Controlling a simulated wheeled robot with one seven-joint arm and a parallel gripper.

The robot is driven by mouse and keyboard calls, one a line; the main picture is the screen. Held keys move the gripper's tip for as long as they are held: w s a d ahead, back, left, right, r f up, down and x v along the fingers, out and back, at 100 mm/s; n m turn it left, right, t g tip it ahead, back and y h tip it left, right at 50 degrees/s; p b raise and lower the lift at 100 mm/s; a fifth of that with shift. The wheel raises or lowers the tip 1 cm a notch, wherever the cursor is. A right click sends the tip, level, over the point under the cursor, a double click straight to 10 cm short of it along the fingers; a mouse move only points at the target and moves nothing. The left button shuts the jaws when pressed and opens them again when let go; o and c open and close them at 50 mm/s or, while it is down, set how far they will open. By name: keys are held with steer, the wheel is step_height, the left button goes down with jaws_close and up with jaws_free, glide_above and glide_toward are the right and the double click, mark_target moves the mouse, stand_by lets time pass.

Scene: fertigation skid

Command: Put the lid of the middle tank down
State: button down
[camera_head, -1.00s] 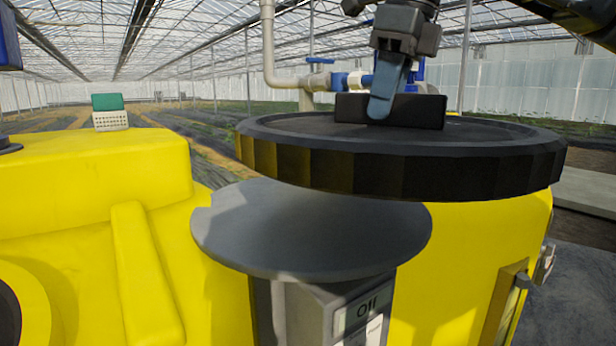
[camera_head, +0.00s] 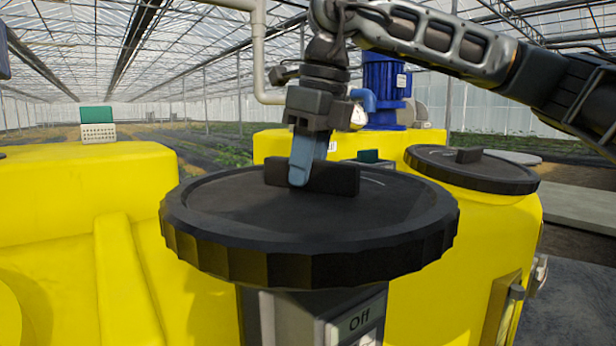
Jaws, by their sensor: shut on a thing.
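My gripper (camera_head: 302,172) is shut on the raised bar handle of a large round black lid (camera_head: 300,245) with a ribbed rim. The lid is nearly level, over a grey post (camera_head: 275,318) marked "Off". It hides the round grey plate on the post. I cannot tell whether the lid touches that plate. A yellow tank (camera_head: 420,290) stands behind and to the right, with another black lid (camera_head: 500,181) with a bar handle on its top. Which tank is the middle one is not clear from this view.
Another yellow tank (camera_head: 70,230) fills the left side. A blue motor (camera_head: 385,90) and pale pipework (camera_head: 258,50) stand behind the lid. A green and white box (camera_head: 97,125) is at the far left. A latch (camera_head: 538,275) sticks out at the right.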

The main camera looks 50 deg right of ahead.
steer(key=shift+f, duration=0.5)
steer(key=shift+f, duration=0.15)
steer(key=c, duration=0.8)
jaws_free()
steer(key=p+v, duration=0.4)
steer(key=v, duration=0.8)
